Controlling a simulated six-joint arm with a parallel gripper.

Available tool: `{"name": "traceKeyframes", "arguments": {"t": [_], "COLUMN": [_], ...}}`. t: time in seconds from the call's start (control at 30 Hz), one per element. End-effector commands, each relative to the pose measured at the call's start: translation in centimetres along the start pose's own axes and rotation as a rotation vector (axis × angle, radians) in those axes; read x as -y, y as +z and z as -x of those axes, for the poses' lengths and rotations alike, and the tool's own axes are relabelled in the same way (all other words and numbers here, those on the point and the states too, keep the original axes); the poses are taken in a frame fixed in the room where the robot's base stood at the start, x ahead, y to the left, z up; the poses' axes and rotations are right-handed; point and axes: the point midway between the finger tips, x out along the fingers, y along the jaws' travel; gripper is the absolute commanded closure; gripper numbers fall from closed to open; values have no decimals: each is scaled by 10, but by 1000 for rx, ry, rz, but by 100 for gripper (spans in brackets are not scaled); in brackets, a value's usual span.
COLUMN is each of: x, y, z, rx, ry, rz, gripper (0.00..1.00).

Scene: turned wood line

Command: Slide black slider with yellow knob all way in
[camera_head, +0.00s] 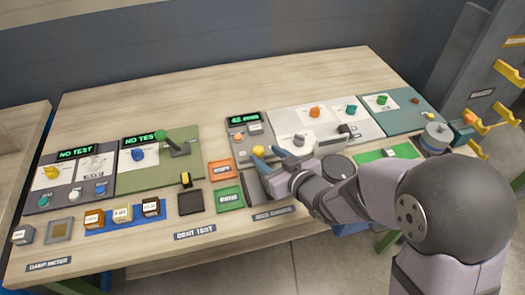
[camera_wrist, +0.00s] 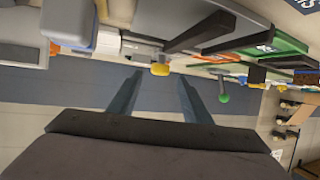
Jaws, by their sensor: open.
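A yellow knob (camera_head: 258,151) shows just beyond my fingertips, at the front of the grey unit with the green display. It also shows in the wrist view (camera_wrist: 160,69), centred between and slightly ahead of the fingers. The black slider body cannot be told apart clearly, so how far in it sits is unclear. My gripper (camera_head: 270,156) is open and empty, with its fingers pointing at the panels; in the wrist view the two fingers (camera_wrist: 160,80) stand apart on either side of the knob. No contact with the knob can be made out.
A green tray (camera_head: 240,197) and a dark tray (camera_head: 190,209) lie left of my gripper. A black block with yellow (camera_head: 186,180) stands behind the dark tray. A green-handled lever (camera_head: 174,148) rises from the green panel. The wooden table's back part (camera_head: 220,85) is clear.

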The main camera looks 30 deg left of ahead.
Motion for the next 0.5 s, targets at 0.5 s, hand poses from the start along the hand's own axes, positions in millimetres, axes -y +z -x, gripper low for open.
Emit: {"name": "traceKeyframes", "arguments": {"t": [0.5], "x": [0], "y": [0], "z": [-33], "rx": [0], "ry": [0], "rz": [1], "gripper": [56]}}
